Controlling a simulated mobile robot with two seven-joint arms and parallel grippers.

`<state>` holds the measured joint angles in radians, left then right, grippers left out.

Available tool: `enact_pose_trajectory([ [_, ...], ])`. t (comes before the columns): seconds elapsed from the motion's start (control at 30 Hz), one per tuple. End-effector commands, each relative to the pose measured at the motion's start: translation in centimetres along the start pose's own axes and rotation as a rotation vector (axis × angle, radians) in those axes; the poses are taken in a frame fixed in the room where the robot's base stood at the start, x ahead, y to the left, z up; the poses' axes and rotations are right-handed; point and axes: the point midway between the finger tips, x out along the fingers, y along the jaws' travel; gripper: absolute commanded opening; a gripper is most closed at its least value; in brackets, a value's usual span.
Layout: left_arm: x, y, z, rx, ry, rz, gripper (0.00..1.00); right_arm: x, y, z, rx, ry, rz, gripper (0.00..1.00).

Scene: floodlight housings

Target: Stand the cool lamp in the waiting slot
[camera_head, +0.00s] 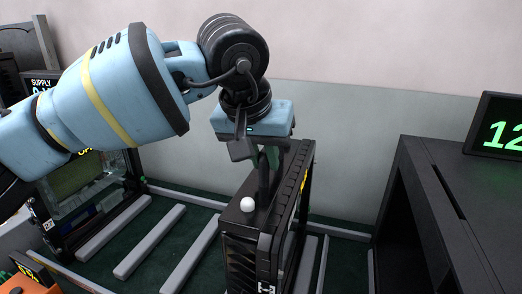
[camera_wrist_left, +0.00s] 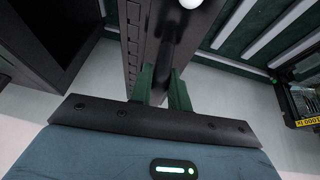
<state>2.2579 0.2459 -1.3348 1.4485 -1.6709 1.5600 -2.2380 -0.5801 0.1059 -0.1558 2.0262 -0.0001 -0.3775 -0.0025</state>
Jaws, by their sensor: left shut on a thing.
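A tall black floodlight housing (camera_head: 240,262) stands upright in the middle of the head view, with a white ball on its top and a yellow marking on its side. I cannot tell from its markings whether it is the cool lamp. My left gripper (camera_head: 266,178) is above it, shut on its top handle. The left wrist view shows the green fingers (camera_wrist_left: 163,88) around the handle and the housing's dark side (camera_wrist_left: 133,40). The housing's lower end is cut off, so I cannot tell whether it touches the floor. No slot is labelled clearly as waiting. My right gripper is out of view.
Grey rails (camera_head: 150,240) divide the green floor into slots. Another dark unit with a glassy panel (camera_head: 85,190) stands at left, below a SUPPLY sign (camera_head: 43,83). A black cabinet (camera_head: 440,190) with a green-digit display (camera_head: 500,127) stands close at right.

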Motion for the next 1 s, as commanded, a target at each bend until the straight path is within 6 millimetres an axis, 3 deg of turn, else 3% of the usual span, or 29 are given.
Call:
enact_pose_trajectory([
  [0.2, 1.4, -0.2, 0.6, -0.003, 0.013, 0.002, 0.0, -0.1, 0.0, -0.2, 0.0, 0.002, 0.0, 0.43],
  [0.47, 1.6, -0.2, 0.7, -0.002, 0.013, 0.002, 0.0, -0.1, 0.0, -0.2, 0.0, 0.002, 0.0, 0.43],
  [0.5, 2.2, -0.3, 1.1, -0.002, -0.004, -0.003, 0.19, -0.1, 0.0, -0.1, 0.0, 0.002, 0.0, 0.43],
  [0.67, 2.2, -0.3, 1.1, -0.002, -0.004, -0.003, 0.4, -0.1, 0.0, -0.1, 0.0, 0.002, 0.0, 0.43],
  [1.0, 1.9, -0.3, 1.0, -0.002, -0.003, -0.002, 0.4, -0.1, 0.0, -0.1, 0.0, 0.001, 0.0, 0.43],
])
